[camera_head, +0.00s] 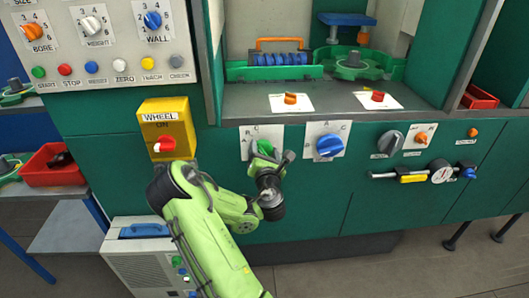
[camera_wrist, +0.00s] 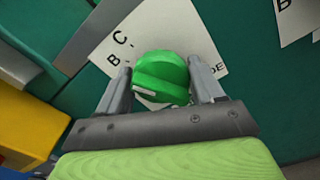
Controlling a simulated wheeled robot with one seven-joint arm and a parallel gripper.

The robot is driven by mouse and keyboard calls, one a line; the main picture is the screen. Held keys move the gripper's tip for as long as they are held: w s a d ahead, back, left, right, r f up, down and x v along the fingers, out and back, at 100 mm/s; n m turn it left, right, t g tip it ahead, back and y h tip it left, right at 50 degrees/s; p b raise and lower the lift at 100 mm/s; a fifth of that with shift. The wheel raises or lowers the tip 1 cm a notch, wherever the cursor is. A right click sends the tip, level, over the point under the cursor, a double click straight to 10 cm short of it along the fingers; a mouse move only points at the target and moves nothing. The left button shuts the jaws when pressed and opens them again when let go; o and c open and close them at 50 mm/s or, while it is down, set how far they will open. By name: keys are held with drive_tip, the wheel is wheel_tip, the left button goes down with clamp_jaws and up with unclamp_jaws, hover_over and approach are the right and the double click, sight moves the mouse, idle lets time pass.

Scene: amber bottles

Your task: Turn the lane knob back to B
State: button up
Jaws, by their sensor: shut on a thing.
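A green knob (camera_wrist: 165,75) with a white mark on its lower left sits on a white plate (camera_wrist: 190,35). The letters B and C show up-left of it in the wrist view. The mark is near the left finger, below the B. The plate's label is partly hidden and seems to end in "DE". My gripper (camera_wrist: 163,88) is shut on the green knob, one finger on each side. In the head view the green knob (camera_head: 264,147) is partly covered by my gripper (camera_head: 270,162). A blue knob (camera_head: 329,146) stands on its own lettered plate to the right; I cannot read its name.
A yellow WHEEL box (camera_head: 168,128) with a red knob is close left. A grey knob (camera_head: 390,141), an orange knob (camera_head: 421,138) and a gauge bar (camera_head: 412,178) are to the right. A shelf ledge (camera_head: 345,105) juts out above.

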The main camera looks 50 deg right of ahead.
drive_tip(key=shift+w+r+n, duration=0.1)
drive_tip(key=shift+n, duration=1.4)
drive_tip(key=o, duration=1)
drive_tip(key=shift+o, duration=0.2)
